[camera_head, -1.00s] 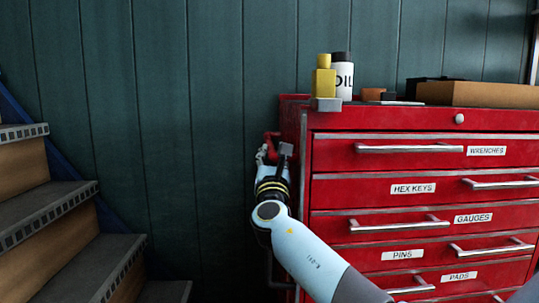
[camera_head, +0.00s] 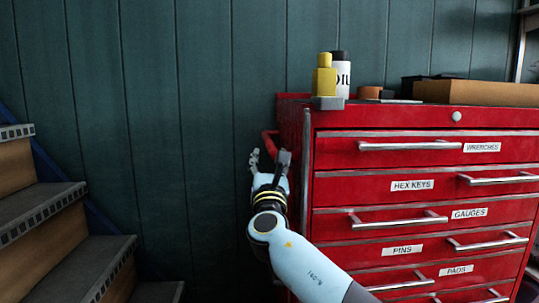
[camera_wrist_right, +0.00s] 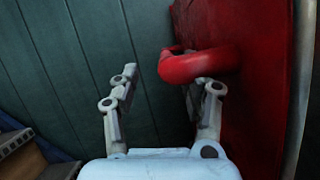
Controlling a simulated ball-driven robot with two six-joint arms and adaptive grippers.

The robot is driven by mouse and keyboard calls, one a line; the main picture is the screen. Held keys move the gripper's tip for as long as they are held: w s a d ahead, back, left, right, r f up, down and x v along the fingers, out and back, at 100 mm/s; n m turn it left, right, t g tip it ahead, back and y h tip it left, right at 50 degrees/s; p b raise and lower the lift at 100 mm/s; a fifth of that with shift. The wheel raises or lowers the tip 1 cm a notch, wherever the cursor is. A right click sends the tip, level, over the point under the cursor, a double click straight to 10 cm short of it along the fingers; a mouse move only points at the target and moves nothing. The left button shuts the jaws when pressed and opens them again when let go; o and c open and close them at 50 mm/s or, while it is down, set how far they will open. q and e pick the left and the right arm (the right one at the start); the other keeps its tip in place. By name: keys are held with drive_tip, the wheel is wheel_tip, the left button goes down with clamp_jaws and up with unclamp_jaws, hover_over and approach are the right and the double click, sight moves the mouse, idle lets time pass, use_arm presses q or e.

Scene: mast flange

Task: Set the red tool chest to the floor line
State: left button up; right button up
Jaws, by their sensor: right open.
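The red tool chest (camera_head: 330,190) fills the right of the head view, its labelled drawers shut. A red handle (camera_head: 268,142) sticks out from its left side; it also shows in the right wrist view (camera_wrist_right: 200,65). My right gripper (camera_head: 268,160) is open and empty at the chest's left side, just below and in front of the handle in the head view. In the right wrist view my right gripper (camera_wrist_right: 163,92) has its fingers spread, with the handle beyond the right finger. The floor line is not in view. My left gripper is not in view.
A yellow bottle (camera_head: 324,78), a white oil bottle (camera_head: 342,78) and a brown box (camera_head: 470,92) stand on the chest top. Stairs (camera_head: 60,230) rise at the left. A green plank wall (camera_head: 160,100) stands behind; a gap separates stairs and chest.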

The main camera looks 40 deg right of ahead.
drive_tip(key=v, duration=0.9)
drive_tip(key=shift+s, duration=0.2)
